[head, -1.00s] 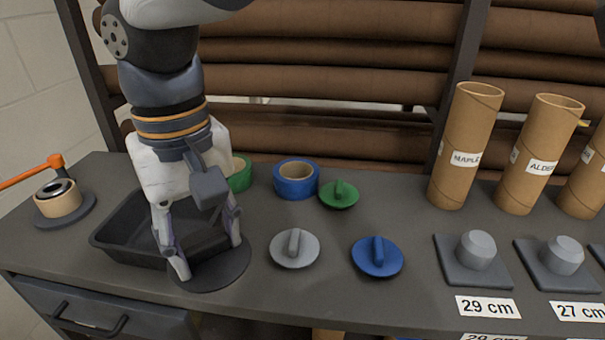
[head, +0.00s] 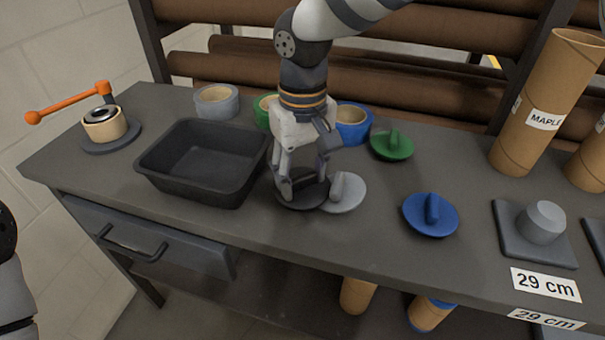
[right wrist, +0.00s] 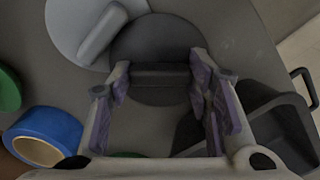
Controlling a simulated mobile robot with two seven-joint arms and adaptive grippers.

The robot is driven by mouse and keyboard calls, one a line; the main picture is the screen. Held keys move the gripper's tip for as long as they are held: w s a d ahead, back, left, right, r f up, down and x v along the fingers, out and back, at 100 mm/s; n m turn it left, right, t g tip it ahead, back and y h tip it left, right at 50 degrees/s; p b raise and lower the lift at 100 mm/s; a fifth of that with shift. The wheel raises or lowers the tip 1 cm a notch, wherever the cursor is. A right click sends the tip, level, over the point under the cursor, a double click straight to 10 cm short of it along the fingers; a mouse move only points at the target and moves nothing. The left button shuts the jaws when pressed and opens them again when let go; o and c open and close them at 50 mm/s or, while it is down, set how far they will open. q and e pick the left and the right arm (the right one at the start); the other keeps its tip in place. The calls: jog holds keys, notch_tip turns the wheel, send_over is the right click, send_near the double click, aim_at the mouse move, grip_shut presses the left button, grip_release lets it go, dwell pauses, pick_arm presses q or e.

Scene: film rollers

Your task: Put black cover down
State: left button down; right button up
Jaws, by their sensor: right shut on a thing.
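My right gripper (head: 304,188) is shut on the handle of the black cover (head: 302,202), just right of the black tray. In the right wrist view, the handle bar lies between the fingertips (right wrist: 160,80) and the round black cover (right wrist: 160,40) spreads beyond them. The cover looks level and at or very close to the tabletop; I cannot tell whether it touches. Its edge meets or slightly overlaps the grey cover (head: 346,194) in the picture. My left gripper is not in view.
The black tray (head: 165,178) stands left of the cover. A blue cover (head: 430,216) and green cover (head: 392,146) lie to the right. Grey (head: 217,100), green and blue (head: 354,124) tape rolls stand behind. The front edge is close, with free tabletop between grey and blue covers.

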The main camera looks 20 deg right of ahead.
aim_at(304, 177)
jog(key=o, duration=1.4)
jog(key=shift+s+d+f, duration=0.1)
jog(key=shift+d+f, duration=0.15)
jog(key=shift+f, duration=0.15)
jog(key=shift+c, duration=0.2)
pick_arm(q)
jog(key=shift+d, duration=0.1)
pick_arm(e)
jog(key=shift+r, duration=0.15)
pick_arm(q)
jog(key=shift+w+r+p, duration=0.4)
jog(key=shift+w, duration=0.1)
pick_arm(e)
notch_tip(304, 177, up, 12)
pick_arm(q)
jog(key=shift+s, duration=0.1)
pick_arm(e)
jog(key=shift+a, duration=0.1)
